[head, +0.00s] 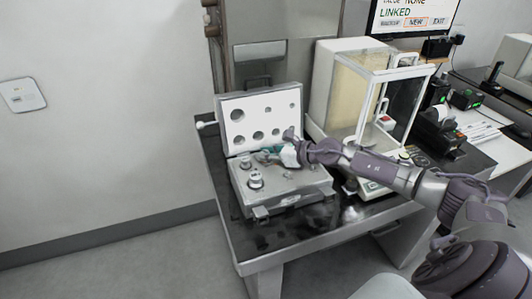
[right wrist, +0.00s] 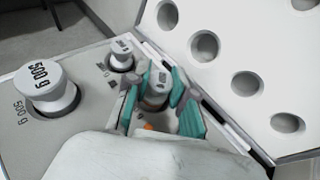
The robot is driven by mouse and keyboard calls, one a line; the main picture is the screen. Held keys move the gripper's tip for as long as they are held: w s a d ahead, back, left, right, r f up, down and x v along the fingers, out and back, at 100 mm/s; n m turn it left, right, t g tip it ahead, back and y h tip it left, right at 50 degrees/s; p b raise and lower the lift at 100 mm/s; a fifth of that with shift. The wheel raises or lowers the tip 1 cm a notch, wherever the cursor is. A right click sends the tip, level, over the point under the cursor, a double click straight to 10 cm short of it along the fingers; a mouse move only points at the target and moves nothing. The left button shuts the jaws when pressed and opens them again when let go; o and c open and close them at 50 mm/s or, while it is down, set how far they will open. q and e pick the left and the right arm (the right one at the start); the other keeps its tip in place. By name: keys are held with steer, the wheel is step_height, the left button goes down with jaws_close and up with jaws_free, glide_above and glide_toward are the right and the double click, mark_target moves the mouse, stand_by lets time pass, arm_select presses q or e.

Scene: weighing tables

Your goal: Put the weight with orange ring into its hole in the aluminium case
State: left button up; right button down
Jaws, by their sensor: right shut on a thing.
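The aluminium case (head: 318,184) lies open on the dark table, with its lid standing up behind. My right gripper (head: 268,154) is over the back part of the case. In the right wrist view its teal fingers (right wrist: 160,98) are shut around a small silver weight (right wrist: 157,88). A small orange spot (right wrist: 148,127) shows low between the fingers, near the weight. I cannot tell whether the weight is in a hole or above one. A large 500 g weight (right wrist: 46,88) and a smaller weight (right wrist: 122,54) stand in the case beside the gripper. My left gripper is out of view.
The lid's white lining (head: 283,112) has several round recesses and stands close to the fingers. A glass-walled balance (head: 342,100) stands right of the case. My right arm crosses in front of it. A dark table strip (head: 270,232) is free in front of the case.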

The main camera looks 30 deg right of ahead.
steer(key=shift+f, duration=0.3)
steer(key=c, duration=0.9)
jaws_free()
steer(key=v, duration=0.7)
steer(key=shift+s+d, duration=0.2)
steer(key=shift+s, duration=0.2)
steer(key=shift+v, duration=1.55)
steer(key=shift+s+d+r, duration=0.2)
steer(key=shift+s+r, duration=0.1)
steer(key=shift+s, duration=0.15)
